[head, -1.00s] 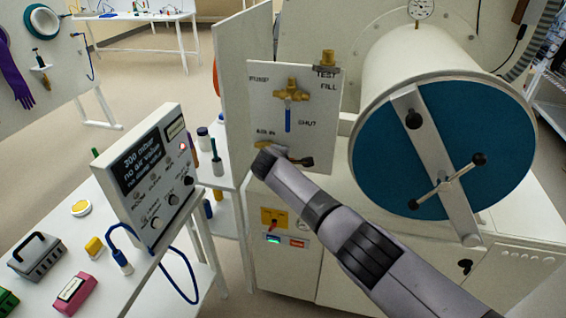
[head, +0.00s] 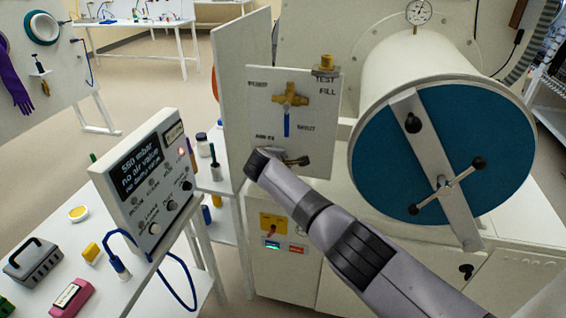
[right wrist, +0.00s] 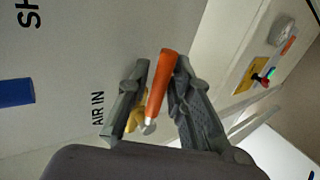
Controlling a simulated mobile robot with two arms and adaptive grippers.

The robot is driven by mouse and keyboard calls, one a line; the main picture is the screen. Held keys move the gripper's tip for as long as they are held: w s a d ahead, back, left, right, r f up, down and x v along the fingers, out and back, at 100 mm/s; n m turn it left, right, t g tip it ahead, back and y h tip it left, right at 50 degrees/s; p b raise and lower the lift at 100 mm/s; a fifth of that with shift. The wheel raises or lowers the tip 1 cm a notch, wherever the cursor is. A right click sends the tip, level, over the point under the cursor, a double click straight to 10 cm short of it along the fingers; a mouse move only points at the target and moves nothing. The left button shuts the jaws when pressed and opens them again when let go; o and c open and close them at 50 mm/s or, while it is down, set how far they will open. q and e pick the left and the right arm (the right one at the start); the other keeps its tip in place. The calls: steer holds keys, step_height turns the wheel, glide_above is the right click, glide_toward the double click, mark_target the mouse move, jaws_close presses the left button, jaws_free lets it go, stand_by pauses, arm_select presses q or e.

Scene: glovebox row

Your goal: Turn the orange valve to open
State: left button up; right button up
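The orange valve handle (right wrist: 161,80) is in the right wrist view, beside the "AIR IN" label on the white panel (head: 330,110). It points along the label's reading direction. A yellow brass part (right wrist: 136,116) shows behind it. My right gripper (right wrist: 160,68) has its fingers on either side of the handle. The right-hand finger is close against it or touching; a gap shows at the left-hand finger. In the head view my right gripper (head: 299,160) is at the panel's lower part and hides the orange handle. My left gripper is not in view.
A blue-handled brass valve (head: 290,97) sits higher on the panel. The display box (head: 150,175) reads 550 mbar. A large cylinder with a blue door (head: 400,165) stands right of the panel. A yellow switch plate (head: 273,223) is below.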

steer(key=shift+o, duration=0.9)
steer(key=v, duration=1.2)
